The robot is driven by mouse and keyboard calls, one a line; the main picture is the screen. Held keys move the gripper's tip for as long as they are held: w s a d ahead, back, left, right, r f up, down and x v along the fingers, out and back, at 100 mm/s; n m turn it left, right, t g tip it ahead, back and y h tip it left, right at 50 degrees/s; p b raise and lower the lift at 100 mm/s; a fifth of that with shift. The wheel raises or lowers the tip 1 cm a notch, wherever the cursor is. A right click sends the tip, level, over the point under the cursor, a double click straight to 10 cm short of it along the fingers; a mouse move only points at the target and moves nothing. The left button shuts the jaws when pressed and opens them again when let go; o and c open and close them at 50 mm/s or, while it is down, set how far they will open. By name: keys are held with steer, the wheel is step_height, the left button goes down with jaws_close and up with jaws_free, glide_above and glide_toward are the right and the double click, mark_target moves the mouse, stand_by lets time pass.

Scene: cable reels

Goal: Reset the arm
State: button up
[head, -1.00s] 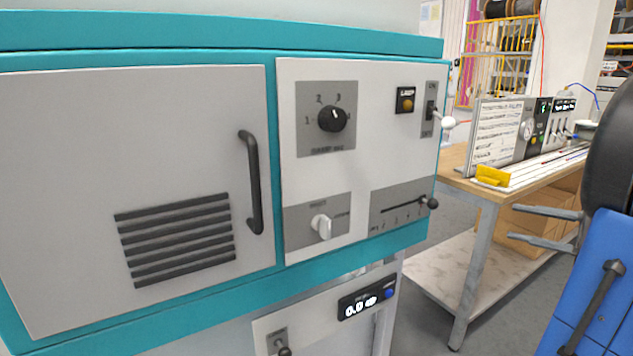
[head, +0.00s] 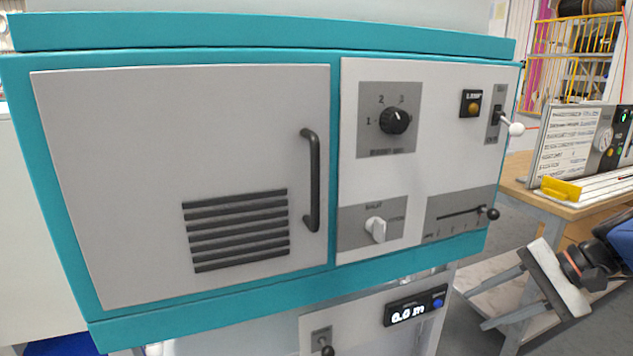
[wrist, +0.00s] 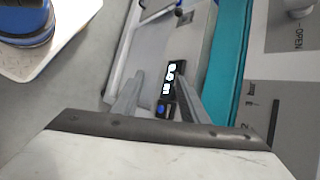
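My gripper (head: 475,308) is in the lower right of the head view, right of the teal-and-grey machine (head: 270,38) and below the level of its control panel. Its two grey fingers point left and stand apart, with nothing between them. In the wrist view my gripper (wrist: 160,75) also shows two spread, empty fingers. The machine's digital display (wrist: 172,85) is visible beyond and between them. The display (head: 412,310) reads 0.0 m in the head view.
The machine has a closed door with a dark handle (head: 312,180), a black dial (head: 394,120), a white knob (head: 376,229), a slider (head: 490,213) and a white-tipped lever (head: 514,129). A workbench (head: 522,190) with a test panel (head: 575,148) stands at the right, behind my arm.

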steer(key=s+a+f+n+t+h, duration=0.1)
steer(key=s+a+f+n+h, duration=0.3)
steer(key=s+f+n+h, duration=0.2)
steer(key=s+n+h, duration=0.2)
steer(key=n, duration=0.2)
steer(key=shift+a, duration=0.15)
